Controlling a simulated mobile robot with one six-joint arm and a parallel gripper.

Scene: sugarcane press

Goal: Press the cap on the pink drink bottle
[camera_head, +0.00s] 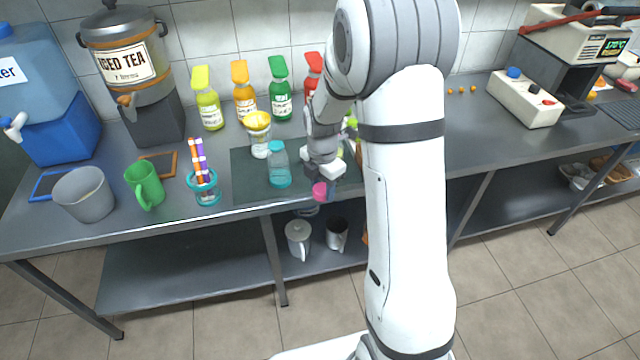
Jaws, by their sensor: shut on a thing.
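My gripper (325,178) is over the front part of the dark mat, near the table's front edge, and points down. It is shut on a small round pink thing, which looks like the pink cap (319,190). A small bluish piece shows right beside the cap, and I cannot tell what it belongs to. I cannot make out the pink drink bottle; my arm covers much of the area behind and to the right of the gripper. Whether the cap touches a bottle cannot be told.
A clear bottle with a teal cap (278,165) stands on the mat (245,175) just left of my gripper. A yellow-topped juicer (258,135) and several coloured syrup bottles stand behind. A straw cup (204,188) and green mug (144,186) are further left.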

